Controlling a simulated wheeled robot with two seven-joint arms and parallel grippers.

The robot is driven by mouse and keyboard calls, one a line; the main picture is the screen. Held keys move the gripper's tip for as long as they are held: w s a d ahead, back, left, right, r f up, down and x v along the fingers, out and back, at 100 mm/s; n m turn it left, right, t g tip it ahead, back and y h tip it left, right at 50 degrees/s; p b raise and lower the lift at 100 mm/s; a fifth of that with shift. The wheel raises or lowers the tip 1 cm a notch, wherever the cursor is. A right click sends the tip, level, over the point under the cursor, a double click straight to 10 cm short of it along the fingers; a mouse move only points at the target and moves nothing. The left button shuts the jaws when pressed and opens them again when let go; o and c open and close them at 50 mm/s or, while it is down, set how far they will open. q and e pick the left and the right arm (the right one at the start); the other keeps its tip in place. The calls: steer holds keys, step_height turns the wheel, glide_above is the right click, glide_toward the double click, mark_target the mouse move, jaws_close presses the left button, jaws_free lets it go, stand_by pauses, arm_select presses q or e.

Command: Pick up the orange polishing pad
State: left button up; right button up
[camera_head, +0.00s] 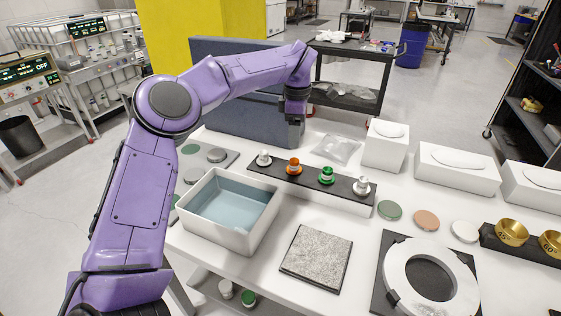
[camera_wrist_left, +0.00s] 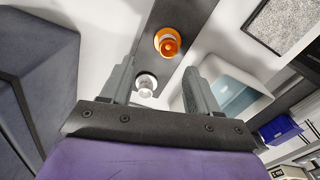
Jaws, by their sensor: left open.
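An orange knob-topped piece (camera_head: 294,168) stands on a black rack (camera_head: 345,184), between a white piece (camera_head: 263,158) and a green piece (camera_head: 327,175). A flat pale-orange disc (camera_head: 426,220) lies on the table to the right of the rack. I cannot tell which of these is the polishing pad. My left gripper (camera_head: 293,143) hangs just behind the rack, near the orange and white pieces. In the left wrist view its two fingers (camera_wrist_left: 160,75) are apart, with the white piece (camera_wrist_left: 146,84) and orange piece (camera_wrist_left: 168,41) seen between or beyond them. My right gripper is not in view.
A white basin (camera_head: 205,239) of blue liquid stands left of the rack. A speckled square plate (camera_head: 317,258) and a white ring fixture (camera_head: 387,268) lie in front. White boxes (camera_head: 457,169) stand at the back right. A dark blue-grey panel (camera_head: 220,105) rises behind.

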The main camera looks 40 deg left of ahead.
mark_target(293, 160)
arm_select(q)
steer(key=f, duration=0.1)
steer(key=s+f, duration=0.1)
steer(key=f, duration=0.1)
steer(key=shift+s+f, duration=0.15)
steer(key=shift+f, duration=0.1)
steer(key=f, duration=0.2)
steer(key=f+p, duration=0.1)
steer(key=f, duration=0.2)
steer(key=shift+d+f+p, duration=0.2)
steer(key=shift+f+p, duration=0.05)
steer(key=shift+p, duration=0.05)
jaws_close()
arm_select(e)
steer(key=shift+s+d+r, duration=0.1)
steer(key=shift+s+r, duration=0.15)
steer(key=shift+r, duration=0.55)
